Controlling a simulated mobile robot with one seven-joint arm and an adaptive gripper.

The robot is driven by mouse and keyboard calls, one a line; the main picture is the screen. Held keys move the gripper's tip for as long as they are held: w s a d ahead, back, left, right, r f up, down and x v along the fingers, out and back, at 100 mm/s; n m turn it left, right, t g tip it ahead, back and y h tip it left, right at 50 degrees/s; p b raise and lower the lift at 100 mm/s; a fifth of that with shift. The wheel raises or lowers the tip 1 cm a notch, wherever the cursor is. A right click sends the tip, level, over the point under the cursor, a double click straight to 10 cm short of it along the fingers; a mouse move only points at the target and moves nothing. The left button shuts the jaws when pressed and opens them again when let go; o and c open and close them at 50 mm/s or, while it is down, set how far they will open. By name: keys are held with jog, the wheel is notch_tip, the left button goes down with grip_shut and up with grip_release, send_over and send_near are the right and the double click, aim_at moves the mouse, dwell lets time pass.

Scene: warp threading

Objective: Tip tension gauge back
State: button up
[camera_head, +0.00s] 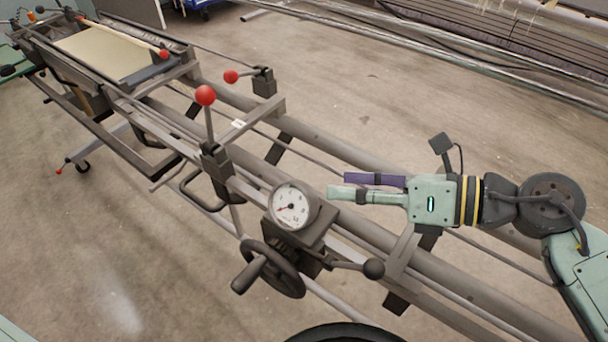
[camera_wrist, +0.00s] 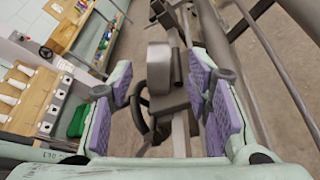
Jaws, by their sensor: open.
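The tension gauge (camera_head: 293,207) is a round white dial with a dark needle and a grey rim, mounted on a grey block on the machine frame. It faces the head camera. My gripper (camera_head: 338,187) is open and empty, a short way right of the gauge and apart from it, with its fingers pointing left towards it. In the wrist view, my open gripper (camera_wrist: 161,88) shows purple pads on both sides.
A handwheel (camera_head: 272,268) and a black-knobbed lever (camera_head: 373,268) sit below the gauge. A red-knobbed lever (camera_head: 205,95) stands to its upper left. Long rails (camera_head: 440,275) run under my gripper. In the wrist view, a wooden bench (camera_wrist: 30,100) stands at left.

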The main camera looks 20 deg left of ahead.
aim_at(304, 186)
jog(key=p+x, duration=0.2)
jog(key=x, duration=0.7)
jog(key=shift+s+p, duration=0.2)
jog(key=shift+p, duration=0.1)
jog(key=shift+c, duration=0.2)
grip_shut()
